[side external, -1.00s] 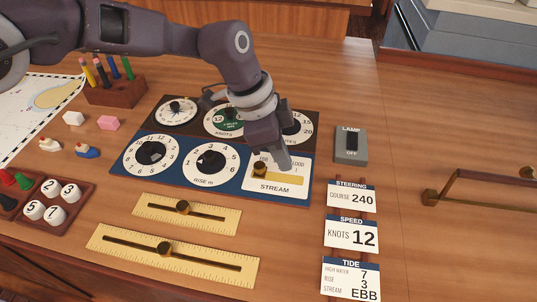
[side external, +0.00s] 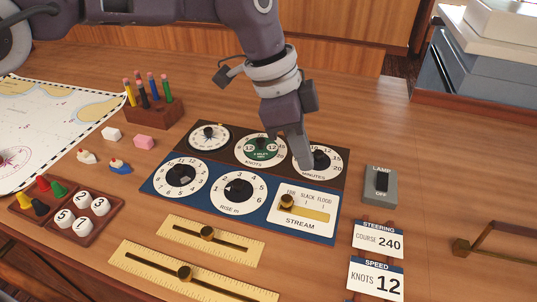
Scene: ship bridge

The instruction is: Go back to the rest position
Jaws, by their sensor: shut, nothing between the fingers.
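My gripper (side external: 303,160) hangs above the dial panel (side external: 262,224) in the side external view, fingers pointing down and shut with nothing between them. Its tips overlap the left edge of the minutes dial (side external: 321,161) in the picture; I cannot tell how far above the panel they are. Just in front of it is the stream slider (side external: 301,211), its brass knob (side external: 286,201) at the left end under EBB. The knots dial (side external: 261,149), the rise dial (side external: 238,191) and other dials are also on the panel.
The lamp switch box (side external: 379,188) and the steering card (side external: 377,240) lie right of the panel. A pencil block (side external: 154,114), small boats and a number tray (side external: 83,222) are at left. The right tabletop is mostly clear.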

